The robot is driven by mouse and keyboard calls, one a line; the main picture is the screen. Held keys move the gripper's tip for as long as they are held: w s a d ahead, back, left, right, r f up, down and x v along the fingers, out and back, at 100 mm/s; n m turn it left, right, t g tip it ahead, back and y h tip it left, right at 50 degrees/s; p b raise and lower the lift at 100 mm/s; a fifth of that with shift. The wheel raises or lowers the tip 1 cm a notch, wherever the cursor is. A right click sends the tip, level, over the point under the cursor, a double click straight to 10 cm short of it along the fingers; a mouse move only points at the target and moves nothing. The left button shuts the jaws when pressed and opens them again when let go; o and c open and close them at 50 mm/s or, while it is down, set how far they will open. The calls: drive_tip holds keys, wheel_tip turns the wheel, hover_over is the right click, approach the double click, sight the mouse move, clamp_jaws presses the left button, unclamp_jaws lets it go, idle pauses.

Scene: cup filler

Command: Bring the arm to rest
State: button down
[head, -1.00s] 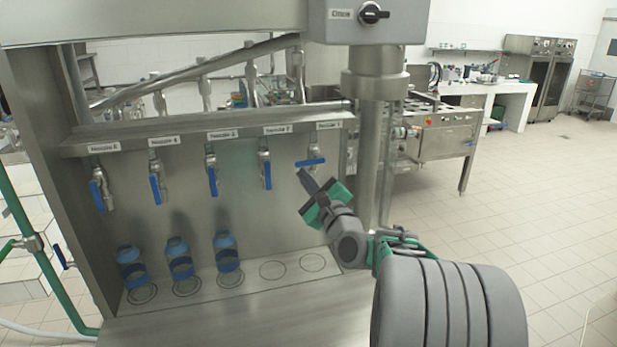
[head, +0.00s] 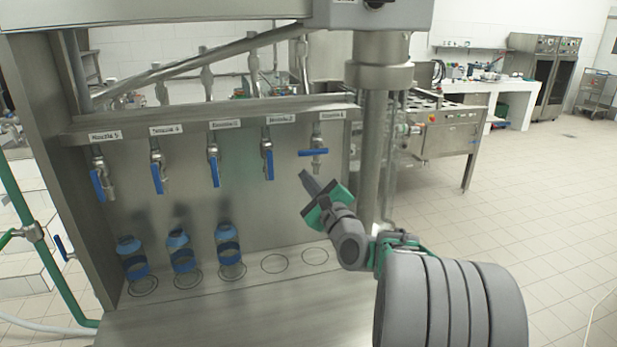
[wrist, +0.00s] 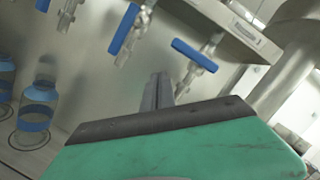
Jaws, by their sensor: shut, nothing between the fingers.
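My gripper (head: 305,175) is shut and empty, with its fingers together. It is held in front of the filler's right side, just below and in front of the blue handle of nozzle 1 (head: 314,153). In the wrist view the closed fingers (wrist: 157,90) point up toward the back panel, and the nozzle 1 handle (wrist: 195,55) shows beyond them to the right. I cannot tell whether a small gap or contact lies between fingertips and nozzle, though they look apart. My arm reaches in from the lower right.
Several valves with blue handles line the panel; nozzle 1's handle lies crosswise, the others hang down. A steel post (head: 372,150) stands close behind my arm. Open floor lies right.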

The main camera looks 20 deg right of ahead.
drive_tip(key=s+a+f+b, duration=0.1)
drive_tip(key=s+f+b, duration=0.15)
drive_tip(key=s, duration=0.75)
drive_tip(key=s+a+f+n+g+y, duration=0.1)
drive_tip(key=a+f+n+g+y, duration=0.2)
drive_tip(key=a+f+n+g, duration=0.9)
drive_tip(key=s+a+f+n+g+h, duration=0.1)
drive_tip(key=s+f+n, duration=0.1)
drive_tip(key=s+n, duration=0.3)
drive_tip(key=s+a+f+n+g+h, duration=0.1)
drive_tip(key=s+f+n, duration=0.2)
drive_tip(key=s+n, duration=0.2)
drive_tip(key=s+a+f+n+g, duration=0.1)
drive_tip(key=s+f+n+g, duration=0.1)
drive_tip(key=s+n, duration=0.3)
drive_tip(key=shift+s+a+f+h, duration=0.1)
drive_tip(key=shift+a+f+h, duration=0.3)
drive_tip(key=shift+f, duration=0.2)
drive_tip(key=shift+s+d+f, duration=0.1)
drive_tip(key=shift+s+d, duration=0.05)
drive_tip(key=shift+s, duration=0.25)
